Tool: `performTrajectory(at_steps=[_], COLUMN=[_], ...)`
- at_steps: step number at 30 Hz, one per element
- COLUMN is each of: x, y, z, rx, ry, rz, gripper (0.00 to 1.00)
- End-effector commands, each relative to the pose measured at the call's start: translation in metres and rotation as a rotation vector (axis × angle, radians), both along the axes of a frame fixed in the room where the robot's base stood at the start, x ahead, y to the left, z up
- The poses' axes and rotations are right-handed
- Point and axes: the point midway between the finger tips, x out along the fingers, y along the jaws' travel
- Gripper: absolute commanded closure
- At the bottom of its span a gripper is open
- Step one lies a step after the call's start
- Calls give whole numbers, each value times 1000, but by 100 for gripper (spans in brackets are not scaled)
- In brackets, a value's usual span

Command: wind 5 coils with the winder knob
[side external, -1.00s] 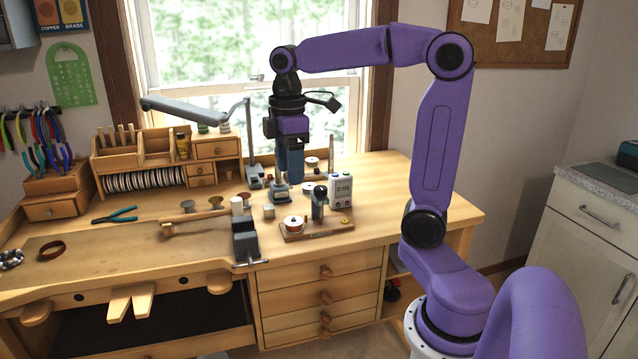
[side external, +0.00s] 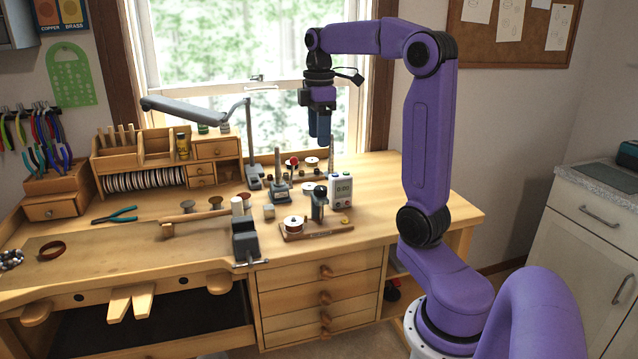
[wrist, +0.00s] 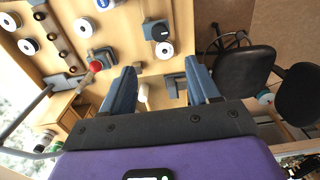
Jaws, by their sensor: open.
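A small red knob (side external: 293,161) shows at the top of a slim grey stand (side external: 281,188) on the bench, which looks like the winder. The red knob also appears left of my fingers in the wrist view (wrist: 95,66). My gripper (side external: 319,142) hangs above the back of the bench, to the right of the knob and apart from it. In the wrist view its two blue fingers (wrist: 160,85) are spread with nothing between them. The coil wire and any wound turns are too small to make out.
A wooden board (side external: 330,232) with a white spool (side external: 293,225) and a dark post (side external: 318,204) lies in front. Spools line the back. A lamp (side external: 195,112) reaches in from the left. The right benchtop is clear.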

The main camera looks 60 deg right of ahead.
Motion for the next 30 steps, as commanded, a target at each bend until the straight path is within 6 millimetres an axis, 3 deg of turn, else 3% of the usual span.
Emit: performTrajectory(at_steps=[18,24,30], x=[-1,0,0], y=[1,0,0], z=[-111,-131,-136], rx=[1,1,-1], ry=[4,2,-1], rz=[-1,0,0], gripper=[40,40,40])
